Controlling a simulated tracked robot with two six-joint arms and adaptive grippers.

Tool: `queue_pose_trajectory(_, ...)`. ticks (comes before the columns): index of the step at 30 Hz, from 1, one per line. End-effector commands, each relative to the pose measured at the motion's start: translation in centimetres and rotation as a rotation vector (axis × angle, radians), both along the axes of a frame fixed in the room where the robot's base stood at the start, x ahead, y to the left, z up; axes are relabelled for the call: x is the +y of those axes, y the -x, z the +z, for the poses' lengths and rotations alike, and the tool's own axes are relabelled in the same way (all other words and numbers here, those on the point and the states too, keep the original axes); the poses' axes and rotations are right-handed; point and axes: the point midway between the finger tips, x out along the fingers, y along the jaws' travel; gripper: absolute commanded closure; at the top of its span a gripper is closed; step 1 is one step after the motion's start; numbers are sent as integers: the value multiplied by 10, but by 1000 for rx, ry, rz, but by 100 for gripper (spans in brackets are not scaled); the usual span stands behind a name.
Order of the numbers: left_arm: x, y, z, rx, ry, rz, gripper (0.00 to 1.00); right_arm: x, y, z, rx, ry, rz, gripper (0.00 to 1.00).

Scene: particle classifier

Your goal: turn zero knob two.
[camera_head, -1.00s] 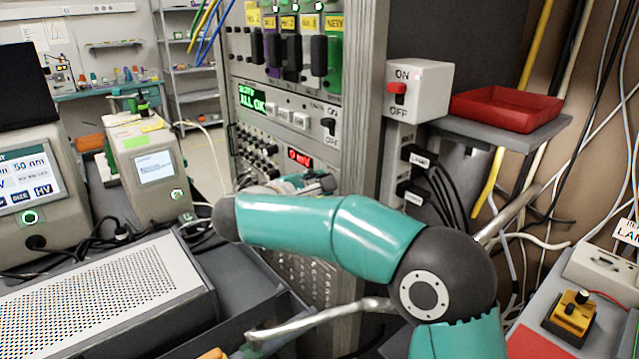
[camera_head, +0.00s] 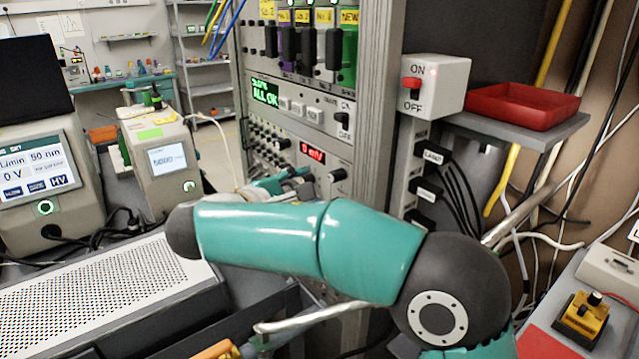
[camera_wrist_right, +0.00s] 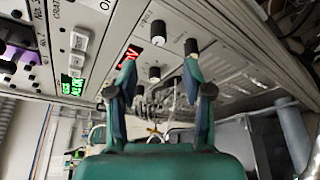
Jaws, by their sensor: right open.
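The instrument rack panel with a red "mV" display (camera_head: 312,152) is left of the rack post. A black knob (camera_head: 337,176) is at the panel's lower right; small black knobs (camera_head: 268,142) crowd its left. In the right wrist view the red display (camera_wrist_right: 128,57) is near black knobs, one high (camera_wrist_right: 158,32), one right (camera_wrist_right: 191,47) and one lower (camera_wrist_right: 154,74). My right gripper (camera_wrist_right: 160,75) is open and empty, its fingertips either side of the lower knob in the picture; I cannot tell contact. The knob labels are unreadable. In the head view my arm partly hides the right gripper (camera_head: 285,183).
An ON/OFF switch box (camera_head: 435,86) and a red tray (camera_head: 522,107) on a shelf are right of the rack. A perforated metal box (camera_head: 90,300) is at the lower left. Black cables (camera_head: 455,195) hang beside the rack.

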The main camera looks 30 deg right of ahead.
Motion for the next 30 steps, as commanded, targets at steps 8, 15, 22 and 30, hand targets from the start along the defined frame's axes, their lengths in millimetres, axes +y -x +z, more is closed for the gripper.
queue_pose_trajectory(8, 0, 0, 0, 0, 0, 0, 60, 25, 10, 5, 1, 0, 0, 49)
queue_pose_trajectory(15, 0, 0, -1, 0, 0, 0, 60, 26, 11, 5, 1, 0, 0, 49)
queue_pose_trajectory(22, 0, 0, -1, 0, 0, 0, 60, 23, 14, 10, 80, 34, -5, 49)
queue_pose_trajectory(30, 0, 0, -47, 1, 0, 0, 60, 47, 24, 27, 176, 16, -38, 49)
